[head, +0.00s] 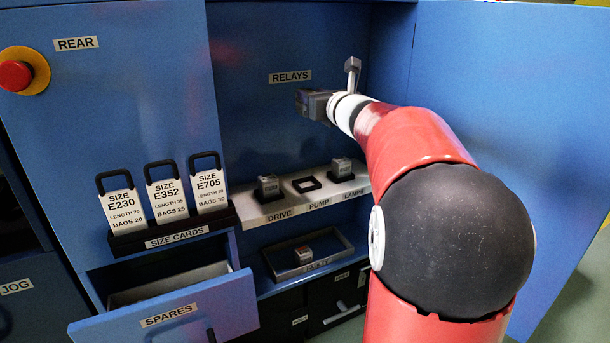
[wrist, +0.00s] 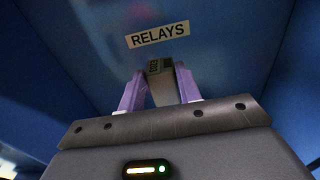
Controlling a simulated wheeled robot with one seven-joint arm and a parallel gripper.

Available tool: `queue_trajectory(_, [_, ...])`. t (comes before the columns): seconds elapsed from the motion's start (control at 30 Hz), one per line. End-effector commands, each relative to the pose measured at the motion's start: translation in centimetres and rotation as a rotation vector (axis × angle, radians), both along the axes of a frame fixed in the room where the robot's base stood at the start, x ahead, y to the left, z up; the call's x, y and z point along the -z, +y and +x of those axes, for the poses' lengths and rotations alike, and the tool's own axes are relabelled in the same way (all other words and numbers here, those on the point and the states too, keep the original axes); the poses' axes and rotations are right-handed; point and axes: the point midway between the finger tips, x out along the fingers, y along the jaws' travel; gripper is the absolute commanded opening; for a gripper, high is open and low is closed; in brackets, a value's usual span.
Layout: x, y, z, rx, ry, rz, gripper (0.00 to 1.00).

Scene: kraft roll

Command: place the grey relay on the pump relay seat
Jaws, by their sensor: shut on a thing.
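My gripper (wrist: 160,82) is shut on a grey relay (wrist: 159,88), which sits between the two purple fingers in the wrist view, with small lettering on its side. In the head view my gripper (head: 304,102) is raised inside the blue cabinet, below the RELAYS label and well above the relay shelf. The held relay is hard to make out there. The pump relay seat (head: 307,184) is an empty black frame on the light shelf, above the PUMP label. It lies below my gripper, apart from it, and does not show in the wrist view.
Grey relays stand on the DRIVE seat (head: 268,187) and LAMPS seat (head: 342,170), flanking the pump seat. The size-card rack (head: 172,229) and open SPARES drawer (head: 165,316) are at left.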

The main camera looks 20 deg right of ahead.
Motion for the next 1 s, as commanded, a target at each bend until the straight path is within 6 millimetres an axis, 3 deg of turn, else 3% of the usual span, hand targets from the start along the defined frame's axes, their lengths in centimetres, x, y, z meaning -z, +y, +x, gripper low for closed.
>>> queue_trajectory(0.1, [3.8, 0.0, 0.0, 0.000, 0.005, 0.004, 0.09])
queue_trajectory(0.4, [11.5, 0.0, 0.1, -0.002, 0.005, 0.004, 0.09])
queue_trajectory(1.0, [18.5, 0.0, 0.0, -0.002, 0.001, 0.001, 0.09])
